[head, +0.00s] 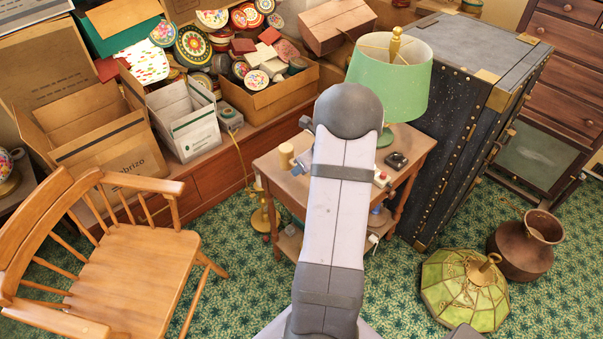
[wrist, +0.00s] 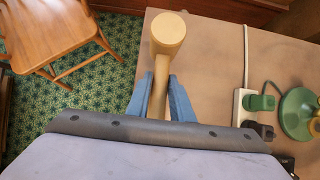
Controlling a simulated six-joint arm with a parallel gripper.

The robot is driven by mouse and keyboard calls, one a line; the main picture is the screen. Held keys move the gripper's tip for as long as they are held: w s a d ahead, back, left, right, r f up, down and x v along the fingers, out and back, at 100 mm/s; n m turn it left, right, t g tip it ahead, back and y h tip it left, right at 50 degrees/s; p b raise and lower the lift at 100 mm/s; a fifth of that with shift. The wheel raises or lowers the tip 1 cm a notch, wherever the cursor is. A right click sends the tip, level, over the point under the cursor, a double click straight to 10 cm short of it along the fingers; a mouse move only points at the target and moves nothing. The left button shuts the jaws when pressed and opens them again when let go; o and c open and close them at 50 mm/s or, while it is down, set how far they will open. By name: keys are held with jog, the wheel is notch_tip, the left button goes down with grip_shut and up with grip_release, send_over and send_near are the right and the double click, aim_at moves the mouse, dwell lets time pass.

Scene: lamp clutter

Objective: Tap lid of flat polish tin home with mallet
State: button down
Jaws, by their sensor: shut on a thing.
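The mallet is pale wood, with a round head (wrist: 168,32) and a handle (wrist: 158,88). My gripper (wrist: 160,80) has its blue fingers shut on the handle, and the head points away from me, over or near the left part of the small table. In the head view the mallet head (head: 287,156) shows left of my arm, which hides the rest of the mallet and most of my gripper. I cannot make out the flat polish tin or its lid on the tabletop in either view; my arm covers part of that surface.
The small wooden table (head: 268,166) holds a green lamp (head: 388,85), a black object (head: 396,160) and a white power strip (wrist: 238,108) with plugs and cords on the right. A chair (head: 120,245) stands left, a trunk (head: 455,110) right. The tabletop's middle is bare.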

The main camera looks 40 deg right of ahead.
notch_tip(320, 180, up, 6)
jog(key=shift+f+p, duration=0.1)
jog(key=shift+p, duration=0.2)
jog(key=shift+s+d+r+p, duration=0.2)
jog(key=shift+d+r+p, duration=0.05)
jog(key=shift+r+p, duration=0.05)
jog(key=s+d+r+p, duration=0.3)
jog(key=s+d+p, duration=0.1)
jog(key=s+p, duration=0.3)
jog(key=s+d+r+m+p, duration=0.1)
jog(key=s+d+r+p, duration=0.3)
jog(key=s+p, duration=0.3)
jog(key=shift+s+d+r+h, duration=0.15)
jog(key=shift+s+d+h, duration=0.45)
jog(key=shift+s, duration=1.2)
jog(key=shift+d, duration=0.2)
notch_tip(320, 180, down, 8)
jog(key=b, duration=0.5)
jog(key=shift+b, duration=0.4)
jog(key=shift+r, duration=0.1)
